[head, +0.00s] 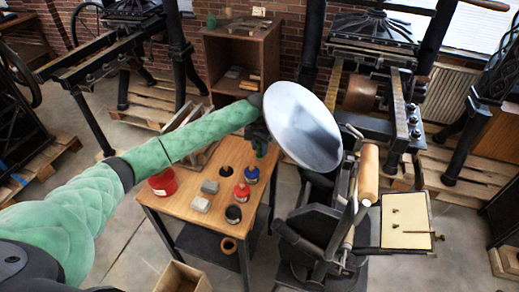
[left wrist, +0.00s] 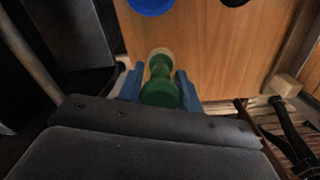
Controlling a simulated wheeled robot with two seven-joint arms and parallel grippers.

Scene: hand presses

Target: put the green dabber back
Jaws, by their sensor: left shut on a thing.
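My left gripper (head: 259,140) is at the back right of the wooden table, beside the left edge of the big pale disc. In the left wrist view, the left gripper (left wrist: 160,90) has its blue fingers on both sides of the green dabber (left wrist: 161,86) and is shut on it. The dabber's pale end points away from the wrist. In the head view, only a bit of green shows below the gripper. My right gripper is out of view.
The hand press with its disc (head: 302,126) and wooden roller (head: 368,174) stands close on the right. A red can (head: 162,182) and two grey blocks (head: 205,194) are on the table. A wooden cabinet (head: 242,57) stands behind. The table's front left is clear.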

